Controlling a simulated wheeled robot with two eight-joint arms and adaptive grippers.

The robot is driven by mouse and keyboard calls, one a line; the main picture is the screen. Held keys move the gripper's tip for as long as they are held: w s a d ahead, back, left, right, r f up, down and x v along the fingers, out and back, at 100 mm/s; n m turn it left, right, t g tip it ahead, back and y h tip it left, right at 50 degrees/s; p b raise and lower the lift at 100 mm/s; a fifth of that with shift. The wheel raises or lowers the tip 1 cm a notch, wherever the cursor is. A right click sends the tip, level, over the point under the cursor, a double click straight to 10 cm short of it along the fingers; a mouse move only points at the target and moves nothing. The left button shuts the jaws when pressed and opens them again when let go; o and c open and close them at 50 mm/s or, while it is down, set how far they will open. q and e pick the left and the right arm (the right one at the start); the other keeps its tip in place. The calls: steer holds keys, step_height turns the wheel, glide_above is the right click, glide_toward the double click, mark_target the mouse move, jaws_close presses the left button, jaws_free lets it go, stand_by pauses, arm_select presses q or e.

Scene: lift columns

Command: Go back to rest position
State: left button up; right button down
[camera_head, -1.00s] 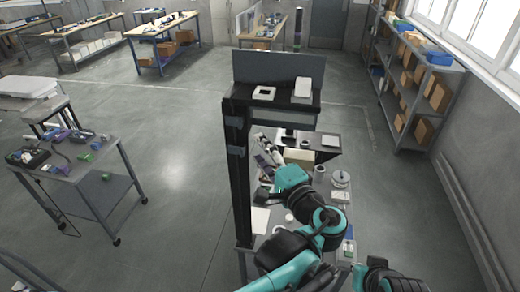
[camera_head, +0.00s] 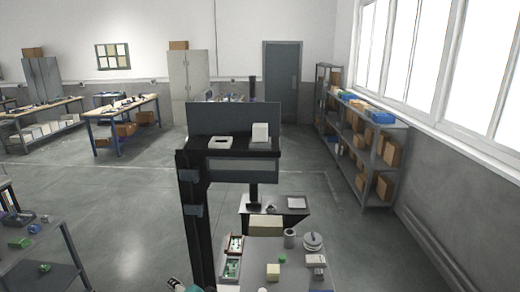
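At the bottom edge of the head view, a small teal, white and dark piece of my arm shows left of the workbench; it seems to be the end of my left arm (camera_head: 176,285). The frame cuts it off, so its fingers cannot be made out. My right gripper is not in view. The workbench (camera_head: 300,273) stands ahead, with a dark upright post (camera_head: 196,225) at its left and a raised shelf (camera_head: 240,166) above it.
The raised shelf bears a white flat item (camera_head: 220,142) and a white block (camera_head: 261,132). The bench carries a red-edged tray (camera_head: 232,258), a yellowish block (camera_head: 273,271) and a grey cylinder (camera_head: 290,239). A side table (camera_head: 42,250) stands left, shelving (camera_head: 372,160) right. Floor between is clear.

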arm_select(q)
steer(key=s+f+n+h+b, duration=0.2)
steer(key=f+b, duration=0.3)
steer(key=f, duration=0.4)
steer(key=s+d+f+n+g+h+b, duration=0.1)
steer(key=s+f+n+h+b, duration=0.1)
steer(key=s+f+b, duration=0.3)
steer(key=s+f+n+h+b, duration=0.3)
steer(key=f+b, duration=0.2)
steer(key=f, duration=0.8)
steer(key=shift+s+d+f+g+b, duration=0.15)
steer(key=shift+s+d+g+b, duration=0.15)
steer(key=shift+b, duration=0.1)
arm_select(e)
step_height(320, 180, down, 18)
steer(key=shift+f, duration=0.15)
